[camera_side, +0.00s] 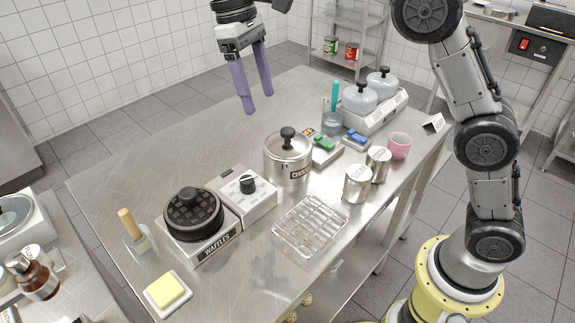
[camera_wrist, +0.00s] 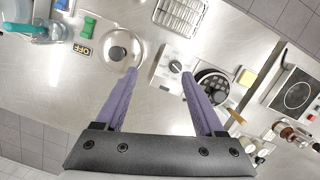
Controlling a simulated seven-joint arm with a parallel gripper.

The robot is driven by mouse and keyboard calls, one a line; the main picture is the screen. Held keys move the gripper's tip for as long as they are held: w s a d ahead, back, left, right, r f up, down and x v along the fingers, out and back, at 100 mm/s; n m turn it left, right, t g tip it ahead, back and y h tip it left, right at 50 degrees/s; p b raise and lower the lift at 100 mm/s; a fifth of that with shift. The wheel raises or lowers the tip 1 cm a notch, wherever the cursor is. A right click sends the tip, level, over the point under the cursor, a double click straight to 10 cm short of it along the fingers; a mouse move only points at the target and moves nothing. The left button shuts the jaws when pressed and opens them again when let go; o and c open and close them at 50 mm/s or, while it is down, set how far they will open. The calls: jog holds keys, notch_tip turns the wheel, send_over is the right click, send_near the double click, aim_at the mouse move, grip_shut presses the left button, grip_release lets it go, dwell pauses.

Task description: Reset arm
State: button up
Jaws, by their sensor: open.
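My gripper (camera_side: 258,108) has two purple fingers. It is open and empty, high above the back part of the steel table (camera_side: 130,165) in the side view. In the wrist view the open fingers of my gripper (camera_wrist: 159,72) point towards a lidded steel pot (camera_wrist: 122,50) and a control box with a knob (camera_wrist: 178,66), well apart from them. Nothing is between the fingers.
On the table stand a waffle iron (camera_side: 195,214), the pot (camera_side: 287,165), a wire rack (camera_side: 310,226), two canisters (camera_side: 357,184), a pink cup (camera_side: 399,146) and butter on a dish (camera_side: 166,291). The table's back left is clear.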

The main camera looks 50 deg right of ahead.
jog(key=s+d+r+m+t, duration=0.1)
jog(key=s+d+r+t, duration=0.1)
jog(key=s+d+r, duration=0.5)
jog(key=s+d+f+m+t+y, duration=0.1)
jog(key=s+d, duration=0.1)
jog(key=s, duration=0.4)
jog(key=s+d+f+m+t, duration=0.1)
jog(key=s+d+f+t, duration=0.1)
jog(key=s, duration=0.5)
jog(key=s+d+f+t, duration=0.2)
jog(key=s+f, duration=0.3)
jog(key=f, duration=0.6)
jog(key=shift+s+m+t, duration=0.3)
jog(key=shift+s+t, duration=0.05)
jog(key=shift+t, duration=0.05)
